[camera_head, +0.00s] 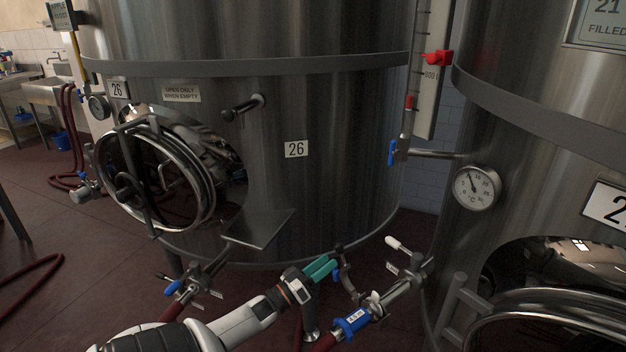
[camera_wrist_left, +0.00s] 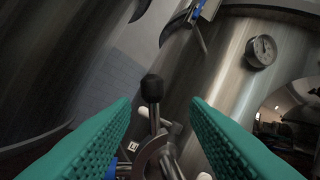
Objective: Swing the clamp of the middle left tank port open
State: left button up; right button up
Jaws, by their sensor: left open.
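My left gripper (camera_head: 328,266) reaches in from the bottom left, low in front of tank 26 (camera_head: 330,190). Its teal fingers are apart and empty; they also show in the left wrist view (camera_wrist_left: 160,102). A metal clamp (camera_wrist_left: 154,152) with a black knob (camera_wrist_left: 152,88) on its lever stands between the fingers, a little beyond them, with clear room on both sides. In the head view the clamp's lever (camera_head: 339,266) is just right of the fingertips, partly hidden by them. The right gripper is not in view.
A blue-marked valve and hose (camera_head: 352,322) sit right of the gripper, joined to a pipe (camera_head: 404,286). Another valve (camera_head: 186,288) is at the left. A flat metal plate (camera_head: 260,229) juts out above the gripper. The second tank (camera_head: 540,170) stands at the right.

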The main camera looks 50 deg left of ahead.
pick_arm(q)
jog(key=v, duration=0.3)
jog(key=shift+s+f, duration=0.1)
jog(key=shift+s, duration=0.2)
dwell(0.3)
jog(key=s+d+f+g+y, duration=0.1)
jog(key=s+d+f+g, duration=0.2)
jog(key=f, duration=0.7)
jog(key=s+d+f+m+g+y, duration=0.1)
jog(key=s+d+f+g, duration=0.25)
jog(key=f, duration=0.65)
jog(key=s+d+f+g+y, duration=0.1)
jog(key=s+d+f+g, duration=0.25)
jog(key=f, duration=0.65)
jog(key=s+d+f+m+g+h, duration=0.1)
jog(key=s+d+f+m+g, duration=0.2)
jog(key=s+d+f+g, duration=0.2)
jog(key=s+d+f+m+g+h, duration=0.1)
jog(key=s+d+f+m+g, duration=0.3)
jog(key=s+d+f, duration=0.7)
jog(key=s+d+g, duration=0.1)
jog(key=s+d, duration=0.2)
jog(key=s, duration=0.5)
